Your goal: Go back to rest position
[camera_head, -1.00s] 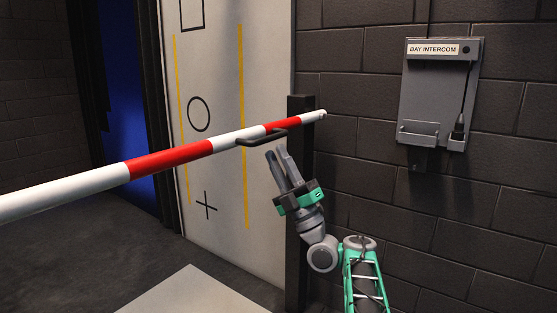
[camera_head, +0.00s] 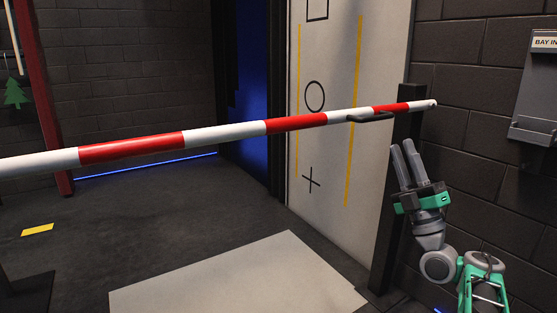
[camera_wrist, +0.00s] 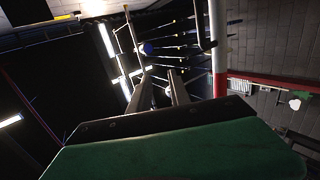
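My gripper (camera_head: 403,147) points upward in the head view, below and to the right of the black handle (camera_head: 370,117) on the red and white barrier pole (camera_head: 225,133). Its two grey fingers stand apart with nothing between them and do not appear to touch the pole. In the wrist view, my gripper (camera_wrist: 160,76) also shows a clear gap between its fingers. The pole lies across the passage, nearly level, its right end by a dark post (camera_head: 392,205).
A pale panel (camera_head: 345,60) with black symbols and yellow stripes stands behind the pole. A brick wall and an intercom box (camera_head: 540,95) are on the right. A pale floor plate (camera_head: 235,280) and open dark floor (camera_head: 150,220) lie to the left.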

